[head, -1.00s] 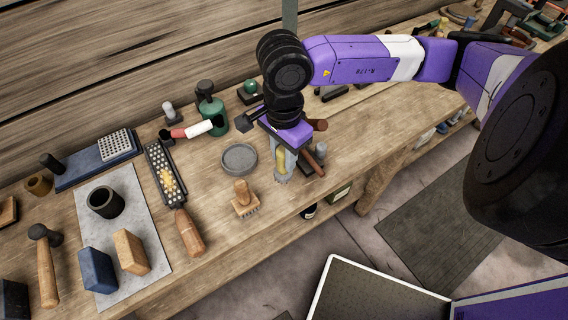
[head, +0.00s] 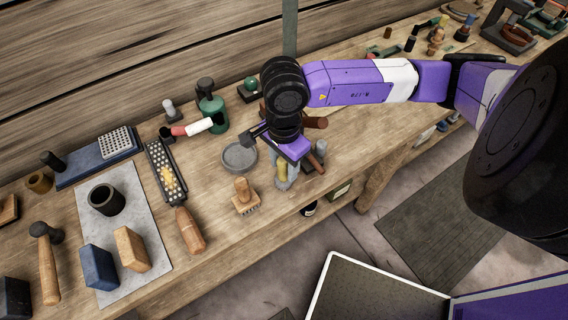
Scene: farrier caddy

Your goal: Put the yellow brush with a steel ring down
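The yellow brush (head: 281,171) is upright at my gripper (head: 287,172), near the front edge of the workbench, right of the wooden-backed brush. Its yellow handle shows beside the grey fingers, which look closed on it. Its pale lower end is at or just above the bench top; I cannot tell whether it touches. The steel ring is too small or hidden to make out. My purple hand covers the top of the brush.
A round grey dish (head: 239,157) and a wooden-backed brush (head: 245,197) stand close on the left. Dark-headed tools with brown handles (head: 316,160) lie close on the right. Bare bench top (head: 365,135) lies further right. The front edge is near.

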